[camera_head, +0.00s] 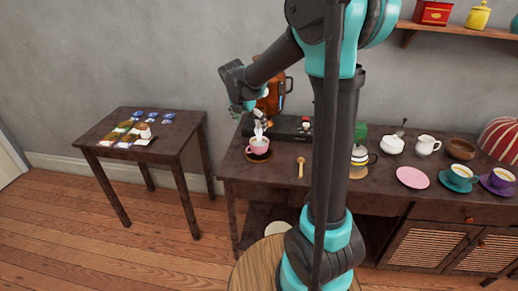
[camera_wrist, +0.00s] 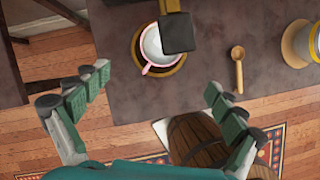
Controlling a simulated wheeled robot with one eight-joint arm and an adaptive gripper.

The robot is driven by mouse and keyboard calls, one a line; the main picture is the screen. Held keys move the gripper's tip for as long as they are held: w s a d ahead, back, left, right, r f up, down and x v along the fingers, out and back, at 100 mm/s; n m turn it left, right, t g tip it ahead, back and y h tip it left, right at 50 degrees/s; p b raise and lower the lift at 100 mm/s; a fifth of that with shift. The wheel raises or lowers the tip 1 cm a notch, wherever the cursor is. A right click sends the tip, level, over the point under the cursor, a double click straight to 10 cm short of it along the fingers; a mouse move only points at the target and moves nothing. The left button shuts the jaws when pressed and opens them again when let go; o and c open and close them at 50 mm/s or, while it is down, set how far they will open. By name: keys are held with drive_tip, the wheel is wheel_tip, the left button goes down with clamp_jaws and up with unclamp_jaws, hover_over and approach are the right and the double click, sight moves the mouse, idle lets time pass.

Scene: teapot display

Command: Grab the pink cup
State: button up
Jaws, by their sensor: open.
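The pink cup (camera_head: 258,144) stands on a dark round saucer (camera_head: 259,157) near the left end of the long dark table, with a white steam-like shape above it. In the wrist view the pink cup (camera_wrist: 147,51) is seen from above, with its pink handle toward the bottom of the picture. A dark block-shaped part covers some of its right side there. My gripper (camera_head: 250,112) is above and a little left of the cup in the head view. In the wrist view my gripper (camera_wrist: 150,85) has its green-padded fingers wide apart and empty, with the cup beyond them.
A wooden spoon (camera_head: 301,167) lies right of the cup, with a striped pot (camera_head: 359,157) beyond. An orange-brown coffee machine (camera_head: 270,98) stands behind. A pink plate (camera_head: 412,178) and several cups are farther right. A barrel (camera_wrist: 197,138) stands below the table edge.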

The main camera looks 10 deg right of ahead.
approach(257, 143)
drive_tip(key=f, duration=0.2)
drive_tip(key=d+f, duration=0.1)
drive_tip(key=f, duration=0.1)
drive_tip(key=s+d+f, duration=0.1)
drive_tip(key=f, duration=0.1)
drive_tip(key=shift+f, duration=0.15)
drive_tip(key=shift+s, duration=0.1)
drive_tip(key=shift+c, duration=0.5)
drive_tip(key=c, duration=1.5)
